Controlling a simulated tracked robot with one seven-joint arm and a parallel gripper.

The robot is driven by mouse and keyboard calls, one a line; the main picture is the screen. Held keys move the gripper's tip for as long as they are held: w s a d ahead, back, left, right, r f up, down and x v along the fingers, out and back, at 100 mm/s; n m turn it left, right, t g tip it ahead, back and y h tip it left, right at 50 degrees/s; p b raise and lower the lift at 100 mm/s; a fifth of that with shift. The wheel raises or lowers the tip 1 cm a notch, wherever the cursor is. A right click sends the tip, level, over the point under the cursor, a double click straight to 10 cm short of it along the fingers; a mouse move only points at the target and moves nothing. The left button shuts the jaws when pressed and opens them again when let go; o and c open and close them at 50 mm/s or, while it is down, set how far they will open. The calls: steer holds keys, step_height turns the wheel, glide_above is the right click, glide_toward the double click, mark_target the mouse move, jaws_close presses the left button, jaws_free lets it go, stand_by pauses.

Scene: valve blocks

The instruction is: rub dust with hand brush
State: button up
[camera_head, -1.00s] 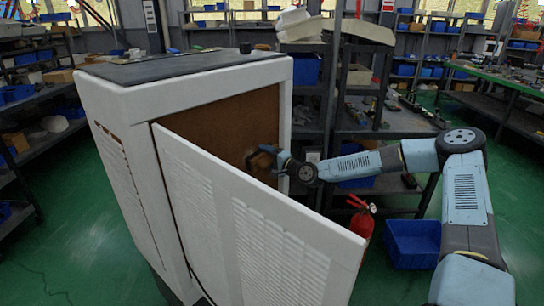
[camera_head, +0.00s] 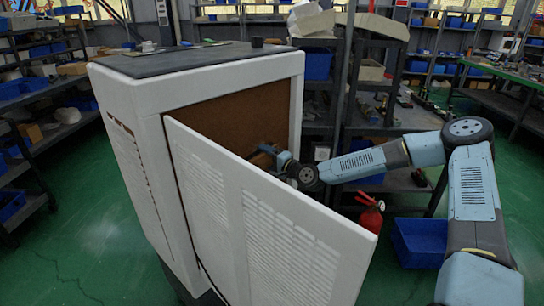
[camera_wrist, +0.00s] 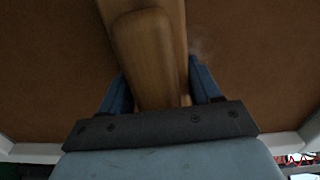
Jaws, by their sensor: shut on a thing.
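The wooden hand brush (camera_wrist: 148,50) fills the middle of the wrist view. My gripper (camera_wrist: 160,78) is shut on its handle, with a blue finger on each side. In the head view, my gripper (camera_head: 280,158) reaches behind the open door, and the brush (camera_head: 266,150) shows only as a small dark shape against the brown panel (camera_head: 262,115) inside the cabinet. A faint pale dusty smudge (camera_wrist: 201,47) lies on the panel just right of the brush in the wrist view. The bristles are hidden, so I cannot tell whether they touch the panel.
The white cabinet (camera_head: 137,100) has its louvred door (camera_head: 250,215) standing open in front of my forearm. A red fire extinguisher (camera_head: 371,216) and a blue bin (camera_head: 420,240) are on the right. Loaded shelving (camera_head: 345,100) stands behind. Green floor is clear at left.

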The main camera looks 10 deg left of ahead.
mark_target(258, 160)
steer(key=shift+s+a, duration=1.3)
steer(key=shift+s, duration=0.2)
steer(key=shift+s+a, duration=0.45)
steer(key=shift+s, duration=0.25)
steer(key=shift+s+a, duration=0.4)
steer(key=shift+s, duration=0.25)
steer(key=shift+v, duration=3)
steer(key=shift+v, duration=1.5)
